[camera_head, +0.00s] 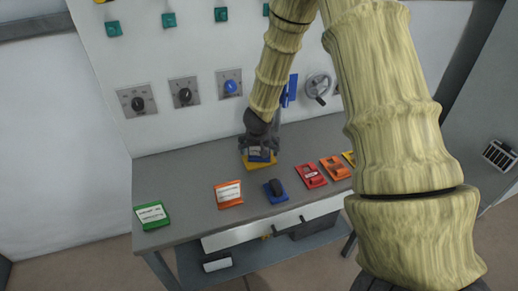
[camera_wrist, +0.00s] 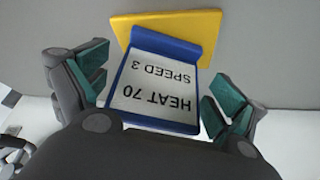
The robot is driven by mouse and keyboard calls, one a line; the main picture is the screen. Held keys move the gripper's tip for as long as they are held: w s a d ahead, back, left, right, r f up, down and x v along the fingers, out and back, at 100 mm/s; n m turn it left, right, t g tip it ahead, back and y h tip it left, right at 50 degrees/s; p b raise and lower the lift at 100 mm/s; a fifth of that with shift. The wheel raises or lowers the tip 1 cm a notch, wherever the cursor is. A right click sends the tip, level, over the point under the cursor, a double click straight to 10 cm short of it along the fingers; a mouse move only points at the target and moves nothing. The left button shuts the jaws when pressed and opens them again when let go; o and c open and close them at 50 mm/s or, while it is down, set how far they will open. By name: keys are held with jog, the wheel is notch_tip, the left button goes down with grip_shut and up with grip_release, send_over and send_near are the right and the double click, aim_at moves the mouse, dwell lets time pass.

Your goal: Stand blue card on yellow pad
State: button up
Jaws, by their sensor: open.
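The blue card (camera_wrist: 160,85) has a white label reading "HEAT 70 SPEED 3", upside down in the wrist view. Its blue foot overlaps the yellow pad (camera_wrist: 205,22), and it appears to stand there. In the head view the yellow pad (camera_head: 262,166) lies on the grey bench, with the blue card (camera_head: 260,156) over it, partly hidden by my gripper (camera_head: 259,149). In the wrist view my gripper (camera_wrist: 155,88) is open. Its teal-padded fingers are on either side of the card, with a visible gap on each side.
On the bench are a green card (camera_head: 152,215), an orange card (camera_head: 228,194), a blue block with a dark top (camera_head: 276,190), and red (camera_head: 310,175) and orange (camera_head: 335,168) blocks to the right. Knobs and a handwheel (camera_head: 318,88) are on the wall panel behind. The bench's left is mostly clear.

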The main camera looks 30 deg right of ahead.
jog(key=shift+r, duration=0.4)
jog(key=p+v, duration=0.1)
jog(key=v, duration=1)
jog(key=shift+s+r, duration=0.2)
